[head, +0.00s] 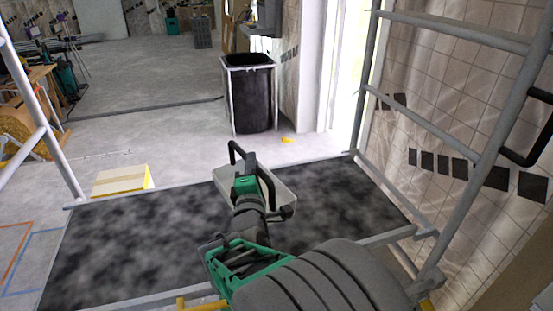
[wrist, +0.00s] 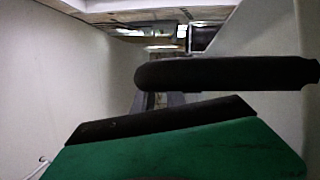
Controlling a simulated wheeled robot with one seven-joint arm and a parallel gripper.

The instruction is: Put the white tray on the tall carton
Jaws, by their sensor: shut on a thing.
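The white tray (head: 284,188) is held out over the dark speckled platform in the head view, partly hidden by my arm. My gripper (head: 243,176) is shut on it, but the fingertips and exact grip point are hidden. Dark looped bars show at the gripper's far left and at its near right. In the wrist view a thick black bar (wrist: 225,73) crosses in front of the green gripper body, with pale surfaces on both sides. A carton with a beige top (head: 122,180) and yellow side stands beyond the platform's far left edge, apart from the tray.
The platform (head: 130,250) has grey metal rails at left and right (head: 455,175). A black bin (head: 250,95) in a white frame stands beyond the far edge. A tiled wall (head: 440,100) is at right. A workbench is at far left; the floor behind is mostly clear.

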